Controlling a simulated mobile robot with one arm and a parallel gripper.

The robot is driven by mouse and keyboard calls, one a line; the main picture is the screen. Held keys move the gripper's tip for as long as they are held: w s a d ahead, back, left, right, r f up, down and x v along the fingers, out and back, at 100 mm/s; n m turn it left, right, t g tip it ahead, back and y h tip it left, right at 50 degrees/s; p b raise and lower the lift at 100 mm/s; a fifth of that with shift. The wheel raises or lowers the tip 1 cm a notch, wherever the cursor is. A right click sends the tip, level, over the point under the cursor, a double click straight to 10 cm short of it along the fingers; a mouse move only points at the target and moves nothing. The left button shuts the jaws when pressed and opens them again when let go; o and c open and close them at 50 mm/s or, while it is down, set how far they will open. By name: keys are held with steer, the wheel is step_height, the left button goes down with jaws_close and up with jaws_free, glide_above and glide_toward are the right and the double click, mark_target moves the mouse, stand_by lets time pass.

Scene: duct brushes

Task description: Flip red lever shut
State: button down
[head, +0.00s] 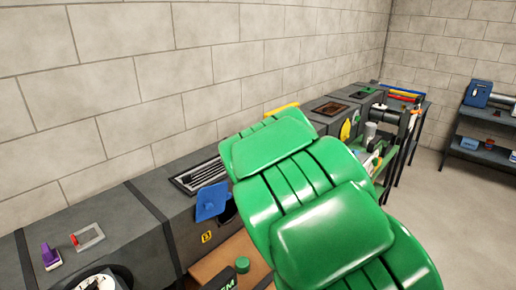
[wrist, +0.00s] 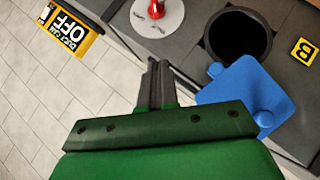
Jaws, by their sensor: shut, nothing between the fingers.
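A red lever-like piece (wrist: 156,9) stands on a round white plate (wrist: 146,22) at the top of the wrist view, partly cut off by the edge. A second red-handled piece (head: 82,238) lies on a pale frame on top of the grey duct in the head view. I cannot tell for sure which is the task's lever. My gripper (wrist: 158,64) is shut and empty, its fingertips below the white plate in the picture, apart from the red piece. My green arm hides it in the head view.
A blue flap (wrist: 248,98) sticks out beside a round dark opening (wrist: 240,36), close to the right of my fingers. A yellow B label (wrist: 305,51) is beyond it. A purple object (head: 50,257) and a vent grille (head: 196,177) are on the duct top. Tiled floor (wrist: 50,110) is clear.

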step_height(320, 180, up, 14)
steer(key=shift+r, duration=0.15)
stand_by(0.5)
steer(key=s+d+f+m+g+h, duration=0.2)
steer(key=s+d+m+g, duration=0.15)
steer(key=s+d, duration=0.55)
steer(key=s+d+f+m+g+h, duration=0.2)
steer(key=s+d+m+g, duration=0.15)
steer(key=s, duration=1.05)
steer(key=s+a+f+m+g+y, duration=0.1)
steer(key=s+m+g, duration=0.4)
steer(key=s, duration=2.4)
steer(key=shift+f+m+g+y, duration=0.4)
steer(key=shift+f+g+y, duration=0.1)
steer(key=shift+f+g, duration=0.35)
